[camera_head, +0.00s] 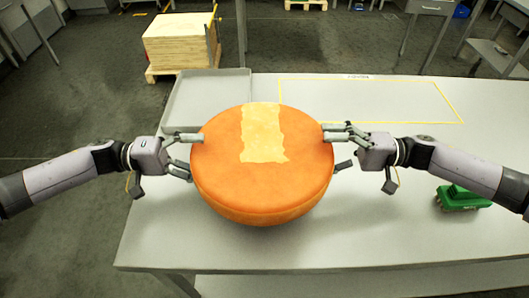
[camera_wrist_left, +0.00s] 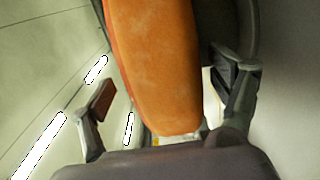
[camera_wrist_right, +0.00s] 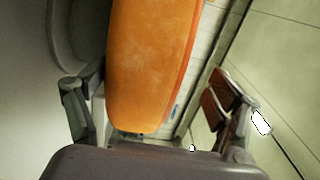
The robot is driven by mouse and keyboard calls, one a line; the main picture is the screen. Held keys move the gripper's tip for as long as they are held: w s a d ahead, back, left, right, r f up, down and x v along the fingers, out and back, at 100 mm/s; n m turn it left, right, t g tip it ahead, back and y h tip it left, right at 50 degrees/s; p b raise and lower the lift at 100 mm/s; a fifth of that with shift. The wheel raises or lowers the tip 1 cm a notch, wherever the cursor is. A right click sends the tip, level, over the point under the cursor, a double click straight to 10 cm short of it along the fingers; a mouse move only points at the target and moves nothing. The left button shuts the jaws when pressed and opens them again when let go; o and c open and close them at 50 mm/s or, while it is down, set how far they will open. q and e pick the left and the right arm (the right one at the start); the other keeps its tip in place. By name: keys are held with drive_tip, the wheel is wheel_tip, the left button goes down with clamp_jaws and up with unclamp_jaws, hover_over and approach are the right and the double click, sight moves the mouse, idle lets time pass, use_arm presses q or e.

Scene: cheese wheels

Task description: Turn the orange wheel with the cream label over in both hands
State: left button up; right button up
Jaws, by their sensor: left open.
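The orange wheel (camera_head: 225,165) with the cream label (camera_head: 263,135) is in the middle of the head view, label face up. Whether it touches the table beneath cannot be told. My left gripper (camera_head: 190,157) is at its left rim, fingers apart, one above the other. My right gripper (camera_head: 334,148) is at its right rim in the same way, fingers also apart. In the left wrist view the wheel's orange edge (camera_wrist_left: 160,65) lies between the spread fingers, with gaps on both sides. The right wrist view shows its edge (camera_wrist_right: 150,65) between spread fingers too.
The pale table (camera_head: 400,185) stretches under the wheel. A grey tray (camera_head: 190,95) lies behind it at left, and a yellow outlined area (camera_head: 370,82) is at back right. A green object (camera_head: 460,197) stands at right, below my right arm. A wooden stack (camera_head: 178,45) stands on the floor beyond.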

use_arm(q)
drive_tip(key=shift+a, duration=0.15)
use_arm(e)
drive_tip(key=shift+d+r, duration=0.1)
use_arm(q)
drive_tip(key=a, duration=0.8)
drive_tip(key=shift+a, duration=0.35)
use_arm(e)
drive_tip(key=d, duration=0.8)
drive_tip(key=shift+d, duration=0.35)
drive_tip(key=shift+r, duration=0.1)
use_arm(q)
drive_tip(key=shift+f, duration=0.1)
use_arm(e)
drive_tip(key=shift+s+d+f, duration=0.1)
drive_tip(key=shift+d+f, duration=0.05)
drive_tip(key=shift+f, duration=0.4)
drive_tip(key=shift+s+d+f, duration=0.1)
drive_tip(key=shift+f, duration=0.4)
